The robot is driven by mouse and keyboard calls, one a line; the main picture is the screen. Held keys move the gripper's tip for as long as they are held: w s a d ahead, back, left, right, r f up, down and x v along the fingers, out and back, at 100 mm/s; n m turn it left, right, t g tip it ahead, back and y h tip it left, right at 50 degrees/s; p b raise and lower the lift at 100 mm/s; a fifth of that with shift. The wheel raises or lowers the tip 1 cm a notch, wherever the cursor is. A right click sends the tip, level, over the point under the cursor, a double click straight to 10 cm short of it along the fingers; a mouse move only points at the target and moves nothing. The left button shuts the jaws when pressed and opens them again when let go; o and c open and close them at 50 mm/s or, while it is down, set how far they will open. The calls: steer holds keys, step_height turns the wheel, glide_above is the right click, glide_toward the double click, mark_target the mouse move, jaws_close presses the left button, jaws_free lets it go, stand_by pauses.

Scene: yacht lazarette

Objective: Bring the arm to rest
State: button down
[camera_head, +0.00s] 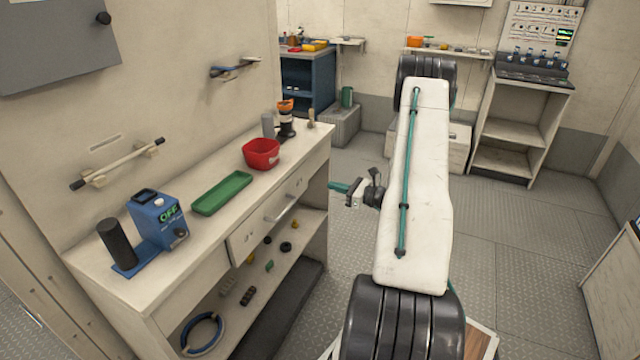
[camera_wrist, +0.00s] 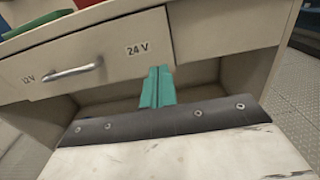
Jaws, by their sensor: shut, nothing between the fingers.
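My gripper (camera_head: 338,187) is shut and empty, its teal fingers pointing left toward the front of the workbench (camera_head: 120,262). It is in the open space just right of the bench's right end, below the level of the top. In the wrist view the shut teal fingers (camera_wrist: 157,87) are seen in front of a drawer front (camera_wrist: 152,46) marked "24 V". Whether they touch the bench cannot be told. My arm's white link stands large in the middle of the head view, and part of the wrist is hidden behind it.
On the bench are a blue device (camera_head: 158,222) reading "OFF", a green tray (camera_head: 222,193), a red bin (camera_head: 261,153) and a dark cylindrical tool (camera_head: 286,122). A drawer handle (camera_head: 283,209) sticks out. The floor (camera_head: 520,250) to the right is clear.

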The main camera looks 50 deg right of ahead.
steer(key=v, duration=0.5)
steer(key=shift+s+a, duration=0.15)
steer(key=shift+s, duration=0.05)
steer(key=s+a+r+n+g+y, duration=0.2)
steer(key=a+r+n+g, duration=0.3)
steer(key=a, duration=0.4)
steer(key=s+a+r+n+g+y, duration=0.2)
steer(key=a+r+n+g, duration=0.3)
steer(key=a, duration=0.3)
steer(key=s+a+r+n+g+y, duration=0.25)
steer(key=a+n+g, duration=0.25)
steer(key=a+n, duration=0.3)
steer(key=s+a+r+n+h, duration=0.5)
steer(key=s+a+r+n, duration=0.1)
steer(key=a+r+n, duration=0.1)
steer(key=s+a+r+n+g+h, duration=0.1)
steer(key=s+a+r+n+h, duration=0.5)
steer(key=a, duration=0.6)
step_height(320, 180, up, 4)
steer(key=shift+s+f+n, duration=0.15)
steer(key=shift+s+n, duration=0.45)
steer(key=shift+n, duration=0.4)
steer(key=shift+a, duration=0.15)
